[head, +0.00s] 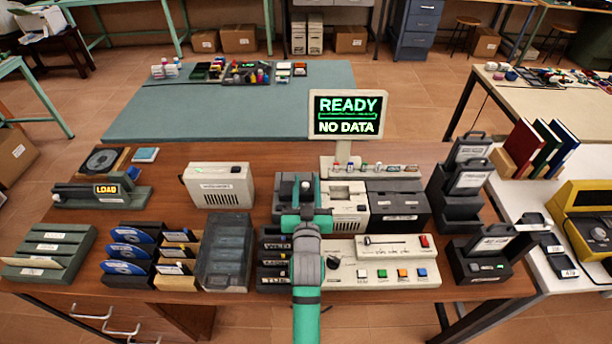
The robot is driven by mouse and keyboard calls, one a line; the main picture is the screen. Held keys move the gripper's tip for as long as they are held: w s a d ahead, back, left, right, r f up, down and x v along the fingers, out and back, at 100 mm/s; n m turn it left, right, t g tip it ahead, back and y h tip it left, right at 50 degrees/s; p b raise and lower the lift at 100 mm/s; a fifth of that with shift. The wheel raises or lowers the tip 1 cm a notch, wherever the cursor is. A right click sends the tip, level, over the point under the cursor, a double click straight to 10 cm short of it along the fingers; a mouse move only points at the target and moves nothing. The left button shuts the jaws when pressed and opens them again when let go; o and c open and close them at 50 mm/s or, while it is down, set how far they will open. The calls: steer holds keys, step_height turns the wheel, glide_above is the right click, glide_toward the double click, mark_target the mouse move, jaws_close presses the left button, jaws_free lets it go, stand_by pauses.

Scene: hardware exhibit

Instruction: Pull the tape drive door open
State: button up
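My turquoise and grey arm reaches up from the bottom middle, and my gripper (297,184) is over the back middle of the brown desk. It hides part of what stands behind it, and I cannot make out its fingertips or any thing held. Just right of it stands a cream unit (346,214) with a dark slot on top. Beside that is a black unit (400,212) with a small label on its front. The labels are too small to read, so I cannot tell which unit is the tape drive or whether its door is shut.
A READY / NO DATA screen (347,115) stands behind the units. A button panel (385,273) lies in front. A beige box (218,187), a clear-lidded case (226,255) and disc racks (127,250) are left. Black cases (468,190) crowd the right.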

steer(key=shift+w+a, duration=0.2)
steer(key=shift+w, duration=1.8)
jaws_close()
